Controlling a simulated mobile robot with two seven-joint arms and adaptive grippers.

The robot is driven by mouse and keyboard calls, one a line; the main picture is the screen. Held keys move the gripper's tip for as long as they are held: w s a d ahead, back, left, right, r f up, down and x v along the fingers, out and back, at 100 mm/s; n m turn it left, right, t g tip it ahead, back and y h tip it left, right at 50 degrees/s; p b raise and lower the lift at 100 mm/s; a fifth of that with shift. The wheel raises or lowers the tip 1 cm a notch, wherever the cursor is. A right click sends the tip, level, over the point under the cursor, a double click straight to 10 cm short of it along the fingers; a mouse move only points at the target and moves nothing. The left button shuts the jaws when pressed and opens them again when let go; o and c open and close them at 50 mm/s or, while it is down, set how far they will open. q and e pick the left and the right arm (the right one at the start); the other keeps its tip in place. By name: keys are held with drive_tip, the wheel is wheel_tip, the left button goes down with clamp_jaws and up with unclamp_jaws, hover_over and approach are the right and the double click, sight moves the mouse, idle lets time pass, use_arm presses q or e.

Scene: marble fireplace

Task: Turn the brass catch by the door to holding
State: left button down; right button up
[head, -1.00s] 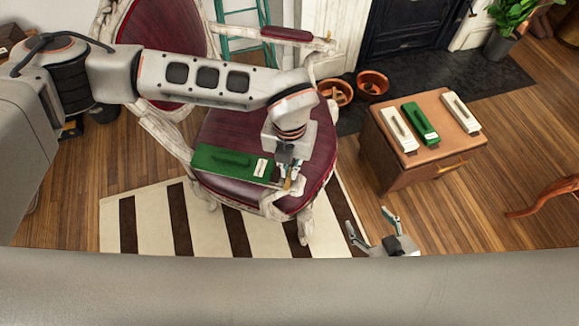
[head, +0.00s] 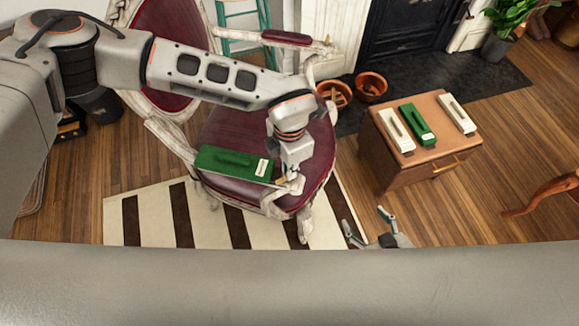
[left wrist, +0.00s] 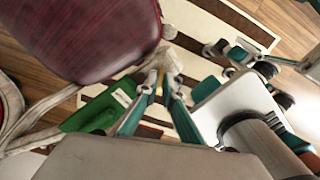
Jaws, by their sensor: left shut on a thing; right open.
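A green box (head: 228,161) with a raised grip and a white label lies over the chair seat. A small brass piece (head: 281,180), which appears to be the catch, is beside the box's right end. My left gripper (head: 288,182) is there, its fingers mostly hidden by its body. In the left wrist view, my left gripper (left wrist: 161,82) is shut on the brass catch (left wrist: 152,80), close to the labelled end of the green box (left wrist: 100,108). The catch's exact setting is hidden. My right gripper (head: 366,226) is open and empty at the lower middle.
The red-seated chair (head: 228,125) has a pale carved frame close around my left gripper. A wooden cabinet (head: 405,170) at right bears two white boxes and a green one. Clay pots (head: 371,86) stand behind. A striped rug (head: 155,215) lies below.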

use_arm(q)
drive_tip(key=m, duration=0.4)
drive_tip(key=shift+r+m, duration=0.1)
drive_tip(key=shift+m, duration=2.1)
drive_tip(key=c, duration=2.2)
unclamp_jaws()
wheel_tip(320, 180, up, 12)
drive_tip(key=shift+f, duration=0.1)
